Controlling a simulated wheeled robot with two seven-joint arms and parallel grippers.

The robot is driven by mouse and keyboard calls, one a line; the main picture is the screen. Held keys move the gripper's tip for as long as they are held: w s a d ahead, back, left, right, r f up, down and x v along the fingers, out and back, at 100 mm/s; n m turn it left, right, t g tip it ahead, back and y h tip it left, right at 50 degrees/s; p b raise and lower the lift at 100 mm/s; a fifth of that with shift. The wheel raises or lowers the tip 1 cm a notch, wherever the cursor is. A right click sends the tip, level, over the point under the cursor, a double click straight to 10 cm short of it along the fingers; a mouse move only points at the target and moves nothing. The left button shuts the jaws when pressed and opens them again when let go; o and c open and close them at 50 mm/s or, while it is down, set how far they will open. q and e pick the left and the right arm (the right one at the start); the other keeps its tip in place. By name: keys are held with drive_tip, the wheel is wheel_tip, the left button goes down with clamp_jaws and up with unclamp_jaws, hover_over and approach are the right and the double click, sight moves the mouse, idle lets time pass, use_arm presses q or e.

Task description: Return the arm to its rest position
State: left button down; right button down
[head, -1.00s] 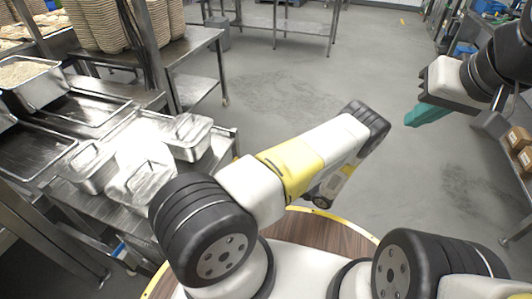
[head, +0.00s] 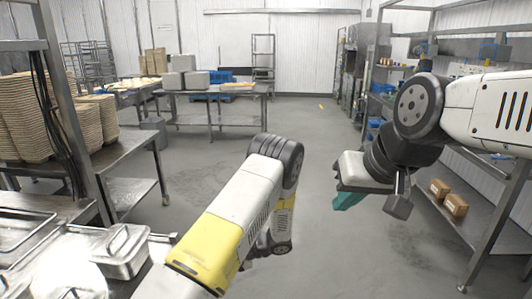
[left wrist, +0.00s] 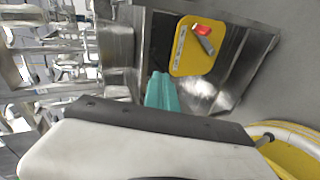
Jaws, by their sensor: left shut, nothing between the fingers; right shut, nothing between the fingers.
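My left arm (head: 235,215) reaches forward from the bottom of the head view, bending down at a black joint; its gripper is hidden there. In the left wrist view the teal fingers of my left gripper (left wrist: 161,92) are together and empty. My right gripper (head: 349,200) hangs at the right of the head view, its teal fingers shut and empty over open floor, clear of the shelving.
Metal pans with handles (head: 122,250) stand on the steel counter at lower left. Stacked bowls (head: 24,120) stand behind. A yellow board (left wrist: 185,62) bears a small red and grey item. Boxes (head: 455,206) sit on the right-hand shelf. The middle floor is clear.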

use_arm(q)
drive_tip(key=s+d+r+n+h, duration=0.1)
drive_tip(key=s+r+n+h, duration=0.3)
drive_tip(key=r+n, duration=0.65)
drive_tip(key=s+r+n+h, duration=0.3)
drive_tip(key=r+n+h, duration=0.2)
drive_tip(key=r+n, duration=0.55)
drive_tip(key=s+d+r+n+t+h, duration=0.1)
drive_tip(key=s+r+n+t+h, duration=0.2)
drive_tip(key=s+r+n, duration=0.3)
drive_tip(key=s+d+r+n+t+h, duration=0.2)
drive_tip(key=s+r+n, duration=0.5)
drive_tip(key=r, duration=0.5)
drive_tip(key=shift+d+n+t+h, duration=0.15)
drive_tip(key=shift+n+t+h, duration=0.55)
drive_tip(key=shift+n, duration=0.6)
